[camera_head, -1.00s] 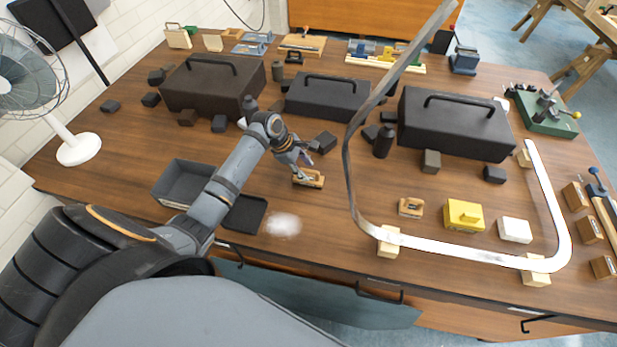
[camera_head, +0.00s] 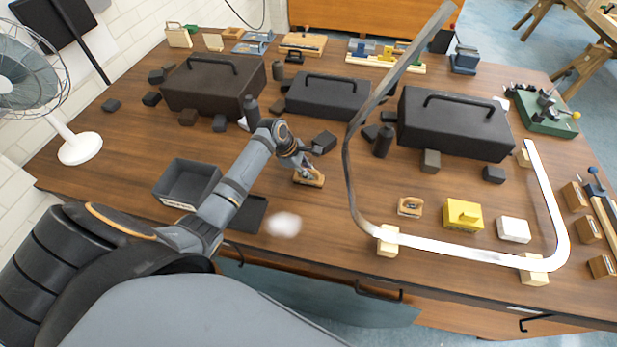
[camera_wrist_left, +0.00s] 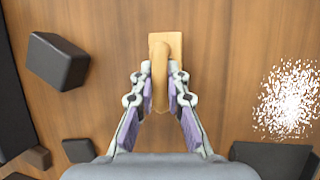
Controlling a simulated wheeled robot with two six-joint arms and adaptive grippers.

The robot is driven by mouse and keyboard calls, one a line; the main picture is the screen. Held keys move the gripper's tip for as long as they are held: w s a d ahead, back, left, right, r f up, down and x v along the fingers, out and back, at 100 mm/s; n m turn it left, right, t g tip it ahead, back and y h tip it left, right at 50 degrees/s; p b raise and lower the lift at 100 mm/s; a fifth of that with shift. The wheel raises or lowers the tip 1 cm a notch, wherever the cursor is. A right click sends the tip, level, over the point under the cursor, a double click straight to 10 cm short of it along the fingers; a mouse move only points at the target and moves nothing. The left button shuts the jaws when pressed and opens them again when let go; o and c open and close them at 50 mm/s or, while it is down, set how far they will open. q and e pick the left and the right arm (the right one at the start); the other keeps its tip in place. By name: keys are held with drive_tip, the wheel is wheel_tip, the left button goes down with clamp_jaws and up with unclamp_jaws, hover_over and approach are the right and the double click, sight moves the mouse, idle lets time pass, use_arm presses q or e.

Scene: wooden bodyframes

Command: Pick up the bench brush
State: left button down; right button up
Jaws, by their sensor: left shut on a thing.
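The wooden bench brush (camera_head: 313,182) is on or just above the brown tabletop near the middle of the head view; I cannot tell whether it touches the table. My left gripper (camera_head: 303,171) reaches it from above. In the left wrist view, the fingers (camera_wrist_left: 160,88) sit on both sides of the brush's narrow wooden handle (camera_wrist_left: 160,70) and are shut on it. The wider wooden part extends beyond the fingertips. Its underside is hidden. My right gripper is in neither view.
A white pile (camera_head: 283,225), a dark open box (camera_head: 180,197) and a flat dark pan (camera_head: 250,214) are nearby. A tall bent white strip (camera_head: 351,175) stands to the right. Black toolboxes (camera_head: 325,100) and dark blocks (camera_head: 324,141) lie behind.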

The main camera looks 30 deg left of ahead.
use_arm(q)
drive_tip(key=shift+r, duration=0.1)
drive_tip(key=shift+r+b, duration=0.35)
drive_tip(key=s+d+r+b, duration=0.3)
drive_tip(key=s+d+r, duration=0.3)
drive_tip(key=s+r, duration=0.6)
drive_tip(key=shift+s+d, duration=0.15)
drive_tip(key=shift+s, duration=0.15)
drive_tip(key=c, duration=1.9)
unclamp_jaws()
clamp_jaws()
drive_tip(key=shift+b, duration=0.3)
